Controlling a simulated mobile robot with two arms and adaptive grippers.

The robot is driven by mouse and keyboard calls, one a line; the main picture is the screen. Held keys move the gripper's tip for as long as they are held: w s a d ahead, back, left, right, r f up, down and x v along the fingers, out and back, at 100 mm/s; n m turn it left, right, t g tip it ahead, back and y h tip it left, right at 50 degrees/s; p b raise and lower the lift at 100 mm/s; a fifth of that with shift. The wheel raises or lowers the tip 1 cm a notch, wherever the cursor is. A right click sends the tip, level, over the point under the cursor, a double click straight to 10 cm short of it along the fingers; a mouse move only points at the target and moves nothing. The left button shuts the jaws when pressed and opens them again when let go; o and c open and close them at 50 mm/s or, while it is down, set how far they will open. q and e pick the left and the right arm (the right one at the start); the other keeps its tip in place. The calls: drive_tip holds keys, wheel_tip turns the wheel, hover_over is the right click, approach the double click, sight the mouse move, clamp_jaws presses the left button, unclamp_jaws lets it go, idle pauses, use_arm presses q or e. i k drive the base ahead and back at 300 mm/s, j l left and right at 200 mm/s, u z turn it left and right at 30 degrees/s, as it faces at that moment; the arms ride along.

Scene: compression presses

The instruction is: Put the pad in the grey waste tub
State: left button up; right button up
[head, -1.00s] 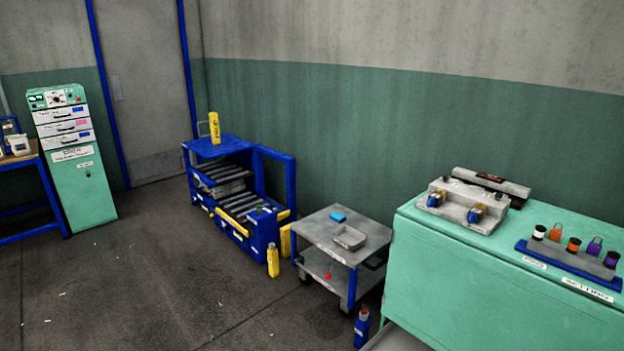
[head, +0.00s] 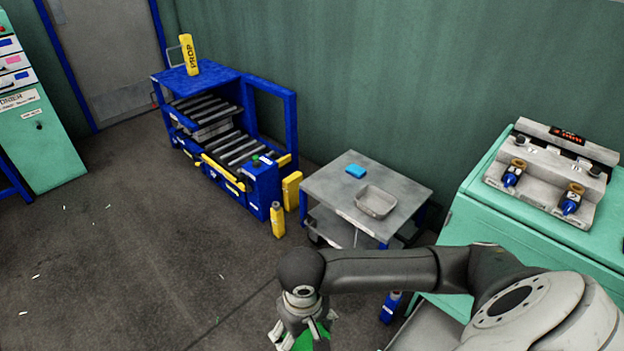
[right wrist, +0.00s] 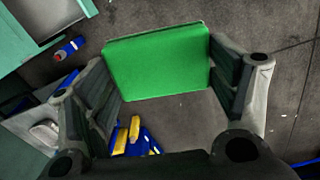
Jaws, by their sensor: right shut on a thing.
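A flat green pad (right wrist: 157,62) is held between the two fingers of my right gripper (right wrist: 165,75) in the right wrist view. In the head view, my right gripper (head: 302,334) hangs low at the bottom edge, with part of the green pad showing and the rest cut off. The grey tub (head: 377,203) is a small, shallow, open container on top of the trolley, beyond my right arm and to the right of the gripper. Its inside looks empty. My left gripper is not in view.
A green bench (head: 463,215) with a press unit is at right. The left floor is mostly clear.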

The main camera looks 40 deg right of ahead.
sight(374, 205)
drive_tip(key=i+z, duration=0.15)
drive_tip(key=i, duration=0.35)
drive_tip(key=i+j+z, duration=0.1)
drive_tip(key=i, duration=0.35)
drive_tip(key=i+j+z, duration=0.15)
drive_tip(key=i, duration=0.35)
drive_tip(key=i+l+z, duration=0.15)
drive_tip(key=i+z, duration=0.25)
drive_tip(key=i+l+z, duration=0.1)
drive_tip(key=i+z, duration=0.65)
drive_tip(key=i+j+z, duration=0.2)
drive_tip(key=z, duration=0.2)
drive_tip(key=i+z, duration=0.15)
drive_tip(key=z, duration=0.15)
drive_tip(key=i+z, duration=0.3)
drive_tip(key=k+j, duration=0.05)
drive_tip(key=k, duration=0.05)
